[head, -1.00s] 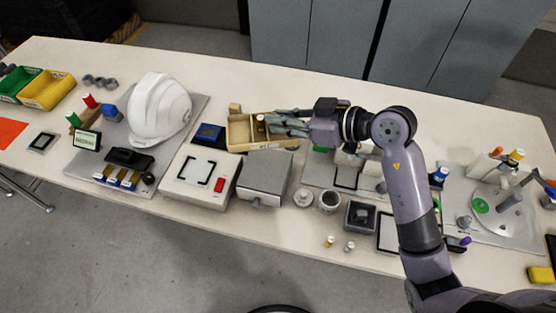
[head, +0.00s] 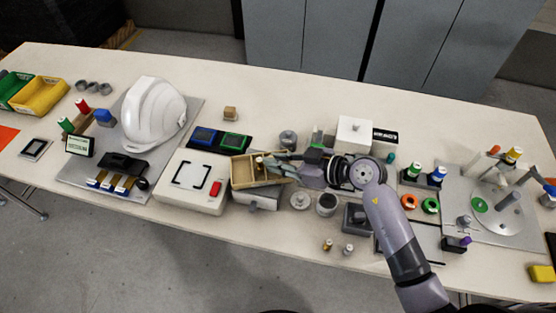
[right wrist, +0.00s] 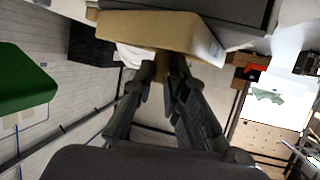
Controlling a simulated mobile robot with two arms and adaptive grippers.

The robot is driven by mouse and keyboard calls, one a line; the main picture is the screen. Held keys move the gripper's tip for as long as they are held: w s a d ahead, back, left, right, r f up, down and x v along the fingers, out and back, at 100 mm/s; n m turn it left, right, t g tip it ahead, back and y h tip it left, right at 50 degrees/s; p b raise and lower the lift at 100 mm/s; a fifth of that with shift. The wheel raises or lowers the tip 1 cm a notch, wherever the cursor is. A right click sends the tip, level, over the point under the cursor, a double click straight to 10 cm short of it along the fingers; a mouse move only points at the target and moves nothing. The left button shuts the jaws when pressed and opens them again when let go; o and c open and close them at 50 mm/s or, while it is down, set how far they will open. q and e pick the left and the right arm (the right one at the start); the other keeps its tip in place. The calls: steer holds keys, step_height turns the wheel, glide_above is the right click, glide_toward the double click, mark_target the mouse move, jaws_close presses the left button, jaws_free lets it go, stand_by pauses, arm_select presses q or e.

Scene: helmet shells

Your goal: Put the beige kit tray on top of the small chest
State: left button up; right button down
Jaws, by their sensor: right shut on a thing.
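The beige kit tray (head: 241,173) is an open box with inner dividers and small items in it, one of them light and upright. It shows over the top of the small grey chest (head: 262,200), hiding much of its lid. I cannot tell whether the tray touches the chest. My right gripper (head: 276,160) is shut on the tray's right side. In the right wrist view the fingers (right wrist: 160,68) meet at the tray (right wrist: 160,31), which fills the upper middle. My left gripper is not in view.
A white device with a red switch (head: 193,181) stands left of the chest. Blue and green trays (head: 220,139) lie behind it. A round grey lid (head: 300,200) and a cup (head: 326,205) stand to the right.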

steer(key=c, duration=1.6)
jaws_free()
steer(key=shift+s+d+r, duration=0.1)
steer(key=shift+d+r, duration=0.05)
steer(key=shift+d, duration=0.05)
steer(key=v, duration=1.1)
steer(key=shift+s+d+r, duration=0.1)
steer(key=shift+s+d, duration=0.05)
steer(key=shift+d, duration=0.05)
